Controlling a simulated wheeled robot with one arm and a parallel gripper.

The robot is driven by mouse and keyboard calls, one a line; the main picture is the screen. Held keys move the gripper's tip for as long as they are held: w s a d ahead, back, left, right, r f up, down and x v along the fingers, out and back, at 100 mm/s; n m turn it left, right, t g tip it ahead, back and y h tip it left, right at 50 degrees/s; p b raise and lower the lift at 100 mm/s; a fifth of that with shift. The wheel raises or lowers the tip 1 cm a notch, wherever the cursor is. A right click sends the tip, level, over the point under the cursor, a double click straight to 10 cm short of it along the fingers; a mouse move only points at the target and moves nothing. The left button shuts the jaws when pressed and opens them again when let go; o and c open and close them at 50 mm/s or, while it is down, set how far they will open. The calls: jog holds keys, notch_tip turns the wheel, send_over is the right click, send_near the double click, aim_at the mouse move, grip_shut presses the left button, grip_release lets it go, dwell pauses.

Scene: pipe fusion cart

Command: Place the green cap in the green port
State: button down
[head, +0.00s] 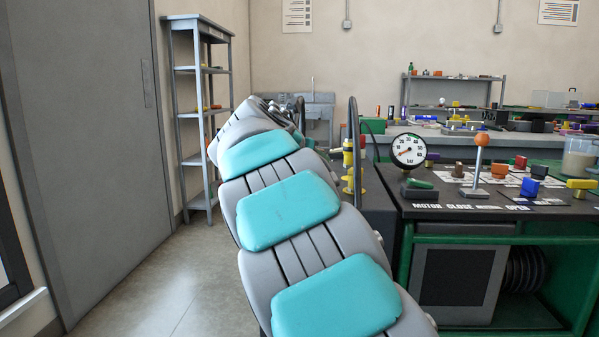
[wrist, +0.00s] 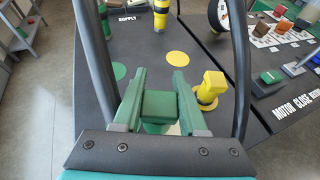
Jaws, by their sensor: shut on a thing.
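In the wrist view, my gripper (wrist: 160,76) is shut on the green cap (wrist: 160,103), a blocky green piece between its two green fingers. The cap's lower part is mostly hidden, and I cannot tell whether it touches anything below. A flat green disc (wrist: 119,70) lies on the dark cart top, ahead and left of my gripper. I cannot clearly make out the green port. In the head view, my own arm hides the gripper and cap.
A yellow fitting (wrist: 208,88) stands on the cart just right of my gripper. A yellow disc (wrist: 177,60) lies ahead. Another yellow-and-black fitting (wrist: 160,14) stands by the SUPPLY label. A round gauge (head: 409,150) is on the neighbouring bench. Dark curved bars rise on both sides.

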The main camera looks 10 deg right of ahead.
jog(key=w+a, duration=0.2)
jog(key=w, duration=0.2)
jog(key=shift+w+a+f, duration=0.2)
jog(key=shift+a+f, duration=0.05)
jog(key=shift+a, duration=0.15)
jog(key=shift+f+b, duration=0.85)
jog(key=shift+f, duration=1)
jog(key=shift+c, duration=2.3)
grip_release()
